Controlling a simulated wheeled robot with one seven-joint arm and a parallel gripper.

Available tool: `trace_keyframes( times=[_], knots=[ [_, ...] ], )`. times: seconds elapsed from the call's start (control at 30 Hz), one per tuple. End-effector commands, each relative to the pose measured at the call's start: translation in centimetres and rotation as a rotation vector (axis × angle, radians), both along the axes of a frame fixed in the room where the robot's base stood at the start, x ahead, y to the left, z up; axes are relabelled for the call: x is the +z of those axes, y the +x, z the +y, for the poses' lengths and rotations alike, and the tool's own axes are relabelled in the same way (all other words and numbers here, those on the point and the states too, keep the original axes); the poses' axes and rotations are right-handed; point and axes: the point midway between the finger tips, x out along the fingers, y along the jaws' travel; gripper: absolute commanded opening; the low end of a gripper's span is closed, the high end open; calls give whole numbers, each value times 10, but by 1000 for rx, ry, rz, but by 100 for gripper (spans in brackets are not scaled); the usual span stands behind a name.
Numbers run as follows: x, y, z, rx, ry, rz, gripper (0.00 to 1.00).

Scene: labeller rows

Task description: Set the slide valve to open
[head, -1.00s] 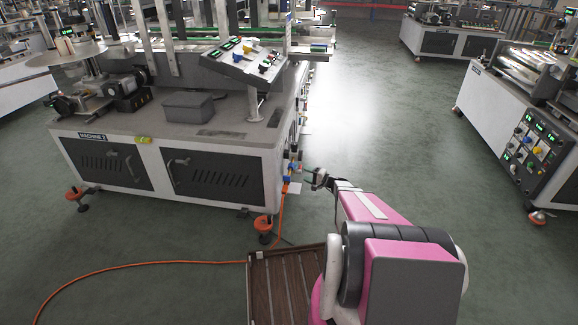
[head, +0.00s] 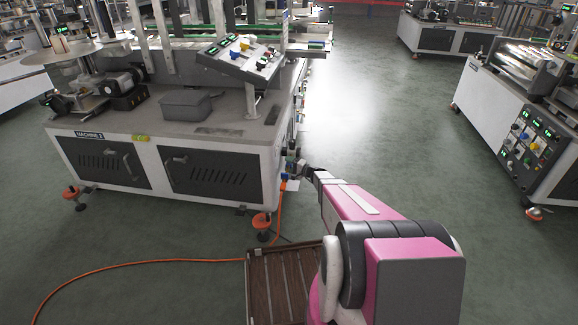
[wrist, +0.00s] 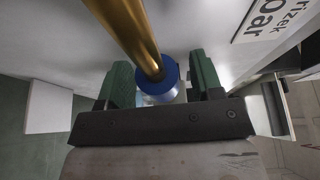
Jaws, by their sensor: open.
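In the wrist view a blue ring (wrist: 171,73), apparently the slide valve's sliding collar, sits around the end of a brass-coloured pipe (wrist: 125,30), with a silvery part (wrist: 156,98) just below it. My gripper (wrist: 163,78) has its two green fingers apart, one on each side of the ring. Gaps show on both sides, and I cannot tell how deep the ring lies between the fingers. In the head view my gripper (head: 301,170) is at the right end face of the machine; the valve is too small there to make out its setting.
The white machine (head: 148,139) stands left of my arm. An orange hose (head: 150,262) runs from its end over the floor. A white labelled plate (wrist: 272,20) and a metal bracket (wrist: 272,105) are right of the fingers. Open floor (head: 390,130) lies to the right.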

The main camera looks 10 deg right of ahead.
Motion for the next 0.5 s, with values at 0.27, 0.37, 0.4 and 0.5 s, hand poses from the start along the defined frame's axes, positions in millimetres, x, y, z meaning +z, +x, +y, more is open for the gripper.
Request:
trace_keyframes(
  times=[0.27, 0.37, 0.4, 0.5],
  knots=[
    [0, 0, 0, 0, 0, 0, 44],
    [0, 0, 0, 0, 0, 0, 11],
    [0, 0, 0, 0, 0, 0, 0],
    [0, 1, 0, 0, 0, 0, 0]
  ],
)
